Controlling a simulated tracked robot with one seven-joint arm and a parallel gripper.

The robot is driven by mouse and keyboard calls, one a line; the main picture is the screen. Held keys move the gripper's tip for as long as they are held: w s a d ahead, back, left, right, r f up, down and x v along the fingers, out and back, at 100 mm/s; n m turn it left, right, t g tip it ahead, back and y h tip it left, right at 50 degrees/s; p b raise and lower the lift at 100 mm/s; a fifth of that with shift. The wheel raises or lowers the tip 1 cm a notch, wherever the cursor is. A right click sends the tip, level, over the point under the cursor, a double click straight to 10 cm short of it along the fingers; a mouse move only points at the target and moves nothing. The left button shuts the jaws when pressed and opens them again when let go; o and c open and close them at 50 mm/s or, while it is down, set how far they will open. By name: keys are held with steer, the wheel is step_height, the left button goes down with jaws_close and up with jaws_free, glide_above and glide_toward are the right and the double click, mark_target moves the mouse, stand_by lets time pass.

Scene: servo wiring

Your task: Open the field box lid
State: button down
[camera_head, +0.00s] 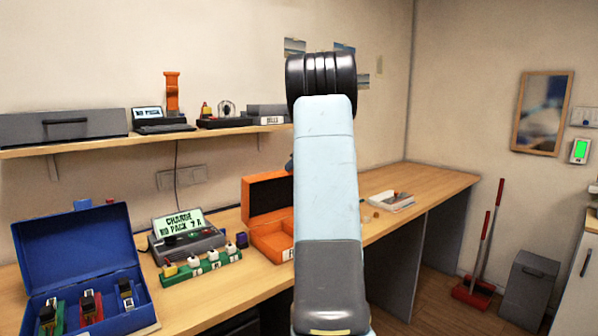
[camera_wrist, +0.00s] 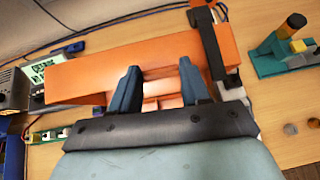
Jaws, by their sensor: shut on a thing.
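The orange field box (camera_head: 272,241) stands on the wooden bench, partly hidden behind my arm in the head view. Its lid (camera_head: 267,194) stands raised at the back of the box. In the wrist view the orange lid (camera_wrist: 90,80) spans the middle of the picture. My gripper (camera_wrist: 160,72) has its two blue-grey fingers apart at the lid, with an orange part between them, and is shut on it. The exact grip contact is hard to see. In the head view my arm hides most of the gripper.
A blue open case (camera_head: 75,245) with several small parts, a charger (camera_head: 186,238) and a green strip (camera_head: 200,267) stand left of the box. A white tray (camera_head: 390,201) lies to the right. A shelf (camera_head: 100,144) hangs above. The bench's far right end is clear.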

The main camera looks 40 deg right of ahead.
steer(key=w, duration=0.1)
steer(key=w+g, duration=0.1)
steer(key=w, duration=0.1)
steer(key=w+g, duration=0.1)
steer(key=shift+w+d+r, duration=0.15)
steer(key=shift+w+d, duration=0.1)
steer(key=shift+w, duration=0.05)
steer(key=shift+w+a+f+g, duration=0.1)
steer(key=shift+w+f+g, duration=0.1)
steer(key=shift+w+g, duration=1.05)
steer(key=shift+w+t, duration=0.35)
steer(key=shift+w, duration=0.05)
steer(key=c, duration=0.5)
jaws_free()
steer(key=shift+s, duration=0.1)
steer(key=shift+v, duration=6.85)
